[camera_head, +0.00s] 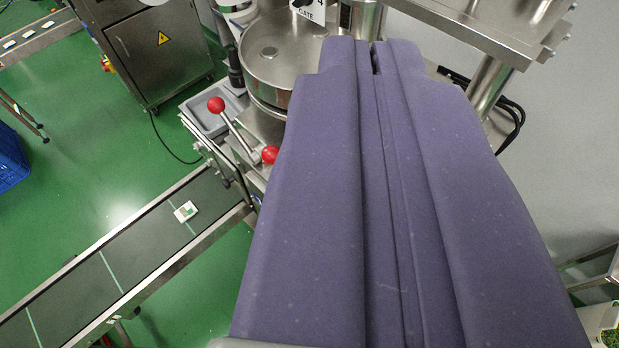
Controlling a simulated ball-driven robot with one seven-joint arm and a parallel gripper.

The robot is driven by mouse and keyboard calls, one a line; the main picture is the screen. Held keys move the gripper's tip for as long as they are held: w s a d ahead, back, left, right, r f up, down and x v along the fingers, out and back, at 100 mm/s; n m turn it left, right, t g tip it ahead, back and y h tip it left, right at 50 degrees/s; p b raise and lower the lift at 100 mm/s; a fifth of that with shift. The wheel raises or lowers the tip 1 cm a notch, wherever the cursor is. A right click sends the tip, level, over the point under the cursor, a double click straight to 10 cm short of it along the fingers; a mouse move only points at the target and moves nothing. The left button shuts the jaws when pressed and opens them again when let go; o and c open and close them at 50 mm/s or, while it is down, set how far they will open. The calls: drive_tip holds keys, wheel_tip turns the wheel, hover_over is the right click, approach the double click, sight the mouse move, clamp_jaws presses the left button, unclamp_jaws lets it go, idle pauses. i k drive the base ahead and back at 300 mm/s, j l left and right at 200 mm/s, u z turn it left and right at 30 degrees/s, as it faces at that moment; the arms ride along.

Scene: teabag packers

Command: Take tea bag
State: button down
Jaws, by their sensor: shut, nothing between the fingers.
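One tea bag (186,211), a small pale square with green and brown marks, lies on the dark conveyor belt (150,243) at the lower left. My gripper (374,52) fills the middle and right of the view as two long purple-grey fingers. Its fingers are shut with nothing held between them. The fingertips are at the top centre, in front of the steel machine, well to the right of and above the tea bag in the picture. The fingers hide part of the machine behind them.
A steel round-topped machine (275,60) with red-knobbed levers (217,104) stands beside the belt's end. A steel cabinet (155,50) is behind. A blue crate (10,160) is at the left edge. Another conveyor (38,40) is at the upper left. Green floor between is clear.

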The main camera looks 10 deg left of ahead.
sight(188, 210)
drive_tip(key=k+u, duration=0.15)
drive_tip(key=k, duration=2.2)
drive_tip(key=i+j+u, duration=0.2)
drive_tip(key=i, duration=0.75)
drive_tip(key=i+j+u, duration=0.2)
drive_tip(key=i, duration=0.8)
drive_tip(key=i+j+u, duration=0.1)
drive_tip(key=i+u, duration=0.15)
drive_tip(key=i, duration=0.7)
drive_tip(key=i+l+u, duration=0.2)
drive_tip(key=i, duration=0.8)
